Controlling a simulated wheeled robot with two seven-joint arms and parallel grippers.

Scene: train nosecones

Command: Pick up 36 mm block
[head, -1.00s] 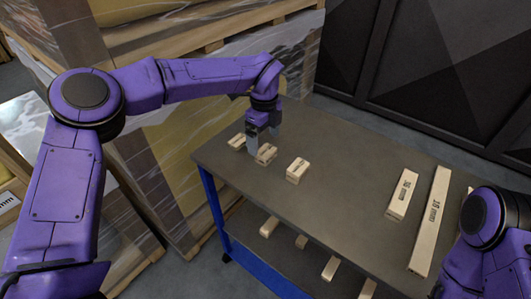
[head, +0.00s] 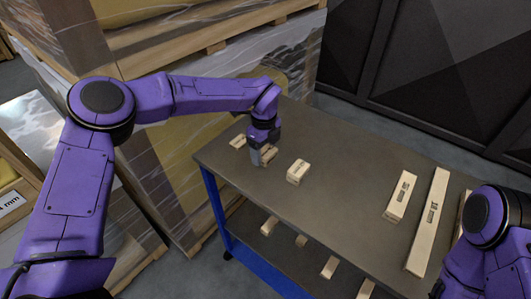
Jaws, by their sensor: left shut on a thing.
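My left gripper (head: 262,151) reaches down to the left end of the dark table top and is shut on a small wooden block (head: 268,155). The gripper hides part of this block, and its marking is too small to read. A second small block (head: 238,141) lies just left of the gripper. A third block (head: 297,171) stands to its right, apart from it. I cannot tell from the markings which one is the 36 mm block. My right arm shows at the lower right, but its gripper is out of view.
The table (head: 335,185) has free room in its middle. A medium block (head: 401,195) and a long marked block (head: 429,222) lie on its right part. Several blocks lie on the lower shelf (head: 285,250). Wrapped pallets (head: 190,160) stand close behind the left end.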

